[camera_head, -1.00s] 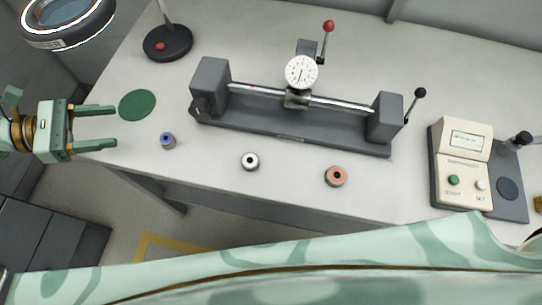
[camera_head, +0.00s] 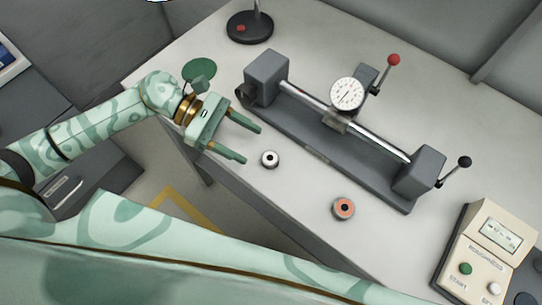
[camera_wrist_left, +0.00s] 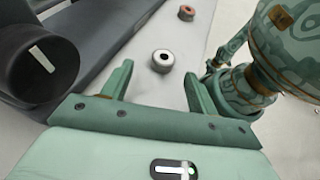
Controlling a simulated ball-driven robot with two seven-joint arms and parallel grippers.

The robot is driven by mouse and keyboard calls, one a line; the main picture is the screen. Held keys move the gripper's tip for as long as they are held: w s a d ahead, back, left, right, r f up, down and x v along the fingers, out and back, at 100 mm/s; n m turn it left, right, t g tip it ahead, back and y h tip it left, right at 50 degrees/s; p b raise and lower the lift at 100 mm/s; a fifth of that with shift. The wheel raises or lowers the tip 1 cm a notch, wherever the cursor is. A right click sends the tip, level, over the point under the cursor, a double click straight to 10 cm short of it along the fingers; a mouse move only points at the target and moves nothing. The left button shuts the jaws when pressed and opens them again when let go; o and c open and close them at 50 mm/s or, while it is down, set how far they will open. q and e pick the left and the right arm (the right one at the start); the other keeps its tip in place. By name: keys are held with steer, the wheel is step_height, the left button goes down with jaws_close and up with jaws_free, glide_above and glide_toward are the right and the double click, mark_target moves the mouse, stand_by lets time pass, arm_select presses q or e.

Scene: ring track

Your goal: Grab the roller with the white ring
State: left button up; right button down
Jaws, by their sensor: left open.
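The roller with the white ring (camera_head: 270,159) stands upright on the bench, its dark hole facing up. It also shows in the left wrist view (camera_wrist_left: 162,61), just beyond and between the fingertips. My left gripper (camera_head: 252,145) is open and empty, its fingers pointing at this roller from the left, with a small gap. Its two fingers show in the left wrist view (camera_wrist_left: 158,70) too. The roller with the orange ring (camera_head: 344,208) stands farther right, also in the wrist view (camera_wrist_left: 187,12). The blue-ringed roller is not visible now. My right gripper is not in view.
A grey fixture with a rod (camera_head: 330,150) and dial gauge (camera_head: 347,94) lies behind the rollers; its dark end knob (camera_wrist_left: 40,62) is close to my left gripper. A beige meter box (camera_head: 487,245) stands at right. The bench's front edge is near.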

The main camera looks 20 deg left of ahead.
mark_target(269, 157)
arm_select(q)
steer(key=x, duration=0.5)
steer(key=shift+s+d, duration=0.2)
steer(key=shift+s, duration=0.1)
steer(key=shift+c, duration=0.3)
steer(key=c, duration=1)
steer(key=shift+c, duration=0.3)
